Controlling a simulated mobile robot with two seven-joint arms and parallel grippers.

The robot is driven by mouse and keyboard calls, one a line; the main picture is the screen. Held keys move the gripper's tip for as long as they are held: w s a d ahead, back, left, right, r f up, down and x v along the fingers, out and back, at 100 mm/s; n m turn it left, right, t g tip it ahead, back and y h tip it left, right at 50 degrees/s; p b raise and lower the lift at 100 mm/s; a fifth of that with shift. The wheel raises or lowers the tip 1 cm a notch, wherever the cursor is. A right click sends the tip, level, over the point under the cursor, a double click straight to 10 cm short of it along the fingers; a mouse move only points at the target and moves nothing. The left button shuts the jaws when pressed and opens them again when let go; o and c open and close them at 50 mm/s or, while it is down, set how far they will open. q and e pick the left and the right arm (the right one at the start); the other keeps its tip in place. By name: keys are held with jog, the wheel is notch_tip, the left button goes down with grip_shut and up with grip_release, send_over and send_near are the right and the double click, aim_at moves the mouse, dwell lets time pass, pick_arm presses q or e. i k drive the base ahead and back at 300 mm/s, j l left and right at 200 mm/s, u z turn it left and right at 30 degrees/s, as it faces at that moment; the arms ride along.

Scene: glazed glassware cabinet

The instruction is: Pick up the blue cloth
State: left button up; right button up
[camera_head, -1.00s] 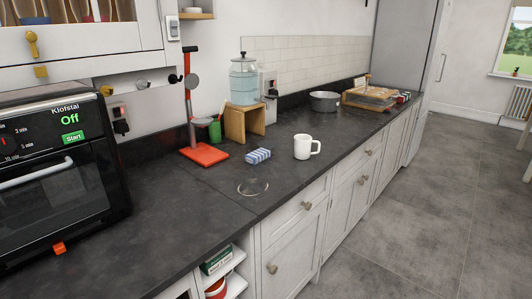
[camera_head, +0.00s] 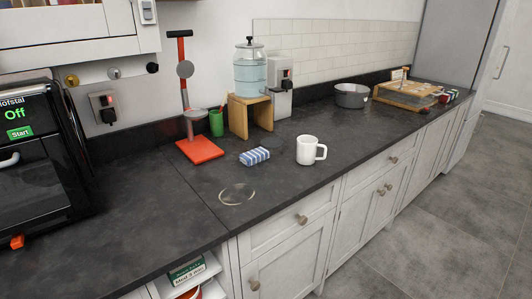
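The blue cloth (camera_head: 255,156) is a small folded bundle with blue and white stripes. It lies on the dark countertop (camera_head: 130,222), left of a white mug (camera_head: 308,150) and apart from it. Nothing covers the cloth. Neither of my grippers shows in the head view.
A clear round glass piece (camera_head: 237,194) lies in front of the cloth. A red-based stand (camera_head: 199,150), a green cup (camera_head: 216,123) and a water dispenser (camera_head: 250,72) on a wooden riser (camera_head: 240,118) stand behind. A black oven (camera_head: 38,165) is at left.

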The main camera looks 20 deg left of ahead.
aim_at(254, 156)
jog(key=i+l, duration=0.25)
jog(key=l, duration=0.15)
jog(key=i+l+u, duration=0.1)
jog(key=i+l, duration=0.45)
jog(key=l, duration=0.25)
